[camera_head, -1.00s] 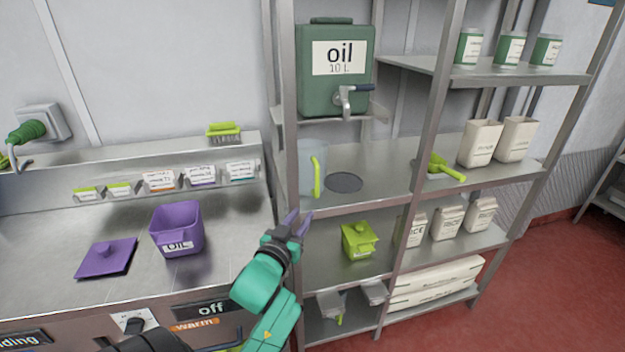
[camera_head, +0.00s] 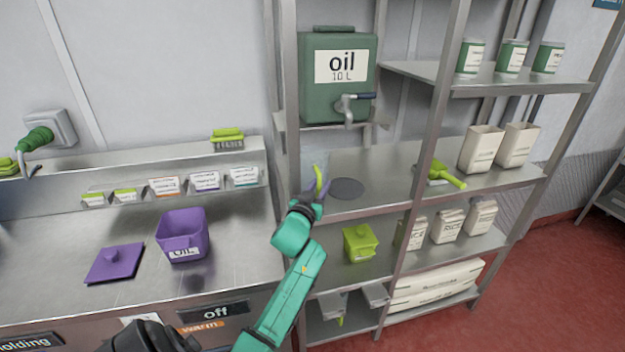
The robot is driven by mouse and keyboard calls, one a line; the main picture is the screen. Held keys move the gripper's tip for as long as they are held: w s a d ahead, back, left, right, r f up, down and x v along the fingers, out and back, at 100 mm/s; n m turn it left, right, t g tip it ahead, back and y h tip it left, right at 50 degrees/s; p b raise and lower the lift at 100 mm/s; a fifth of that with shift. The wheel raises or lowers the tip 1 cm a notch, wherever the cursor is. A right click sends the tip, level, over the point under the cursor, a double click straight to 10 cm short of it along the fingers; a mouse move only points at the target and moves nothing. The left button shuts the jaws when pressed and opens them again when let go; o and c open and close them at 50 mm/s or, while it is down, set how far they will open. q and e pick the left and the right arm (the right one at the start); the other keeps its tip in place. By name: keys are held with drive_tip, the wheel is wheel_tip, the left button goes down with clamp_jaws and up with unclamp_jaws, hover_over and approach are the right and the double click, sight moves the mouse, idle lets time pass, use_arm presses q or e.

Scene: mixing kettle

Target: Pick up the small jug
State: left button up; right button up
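The small jug (camera_head: 312,158) is a pale, see-through vessel with a bright green handle (camera_head: 319,181). It stands on the middle shelf, below the oil tank's tap and to the left of a dark round disc. My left gripper (camera_head: 312,190) is at the jug's handle, in front of the jug. One purple finger shows just to the right of the handle. The other finger is hard to make out, so I cannot tell whether they are closed on the handle. The gripper hides the lower part of the jug. My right gripper is not in view.
A green oil tank (camera_head: 338,80) stands above. The dark disc (camera_head: 347,188) lies right of the jug. A shelf post (camera_head: 284,120) stands close left. A purple container (camera_head: 182,237) is on the counter.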

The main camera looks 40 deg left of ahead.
use_arm(q)
drive_tip(key=shift+s+r, duration=0.1)
drive_tip(key=shift+s, duration=0.05)
clamp_jaws()
idle(1.2)
